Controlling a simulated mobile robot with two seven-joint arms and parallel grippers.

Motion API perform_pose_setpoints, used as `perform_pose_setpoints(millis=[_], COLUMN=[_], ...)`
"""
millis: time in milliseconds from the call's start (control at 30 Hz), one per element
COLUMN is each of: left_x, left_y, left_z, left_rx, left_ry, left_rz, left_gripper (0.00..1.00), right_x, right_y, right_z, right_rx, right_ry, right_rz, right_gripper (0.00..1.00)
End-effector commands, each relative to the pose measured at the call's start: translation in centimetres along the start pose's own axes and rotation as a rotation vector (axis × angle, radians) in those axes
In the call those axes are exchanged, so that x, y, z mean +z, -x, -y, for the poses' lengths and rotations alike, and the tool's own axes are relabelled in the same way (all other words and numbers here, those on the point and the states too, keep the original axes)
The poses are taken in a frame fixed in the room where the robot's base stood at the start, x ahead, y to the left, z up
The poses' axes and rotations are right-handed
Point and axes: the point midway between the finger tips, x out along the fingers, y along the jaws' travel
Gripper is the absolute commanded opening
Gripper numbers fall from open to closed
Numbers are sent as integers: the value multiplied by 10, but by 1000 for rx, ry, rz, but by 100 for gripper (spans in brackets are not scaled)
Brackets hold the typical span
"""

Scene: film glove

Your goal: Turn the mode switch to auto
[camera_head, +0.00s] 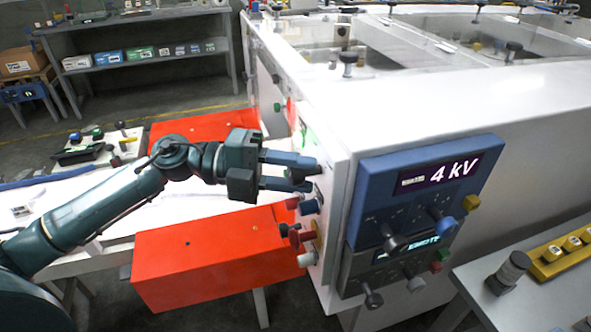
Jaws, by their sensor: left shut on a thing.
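My left gripper (304,174) reaches in from the left to the narrow left face of the white machine's control end. Its two blue-grey fingers are shut on a small dark knob there, apparently the mode switch. The fingers hide most of the knob, and I cannot read its position or label. The control panel (375,187) is blue, with a display reading "4 kV" and several coloured knobs. My right gripper is not in view.
Several coloured knobs (308,207) stick out just below my fingers. Two orange-red boxes (215,258) flank the white bench surface under my arm. A grey table (555,290) with a yellow button box (560,255) stands at right. Shelves (150,60) stand behind.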

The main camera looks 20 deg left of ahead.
Motion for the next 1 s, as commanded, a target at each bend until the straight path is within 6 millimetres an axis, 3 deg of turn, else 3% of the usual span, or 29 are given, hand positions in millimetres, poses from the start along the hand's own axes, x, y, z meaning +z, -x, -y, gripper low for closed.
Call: perform_pose_setpoints(millis=[333,900,933,1000], left_x=[-1,-1,-1,-1], left_y=[-1,-1,-1,-1], left_z=[-3,-4,-4,-4], left_rx=[63,74,74,73], left_ry=[-128,-153,-152,-152], left_rz=[8,10,10,10], left_gripper=[9,9,35,40], right_x=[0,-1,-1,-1], right_y=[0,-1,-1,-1], right_z=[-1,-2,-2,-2], right_rx=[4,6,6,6], right_ry=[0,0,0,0], right_rz=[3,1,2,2], right_gripper=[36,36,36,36])
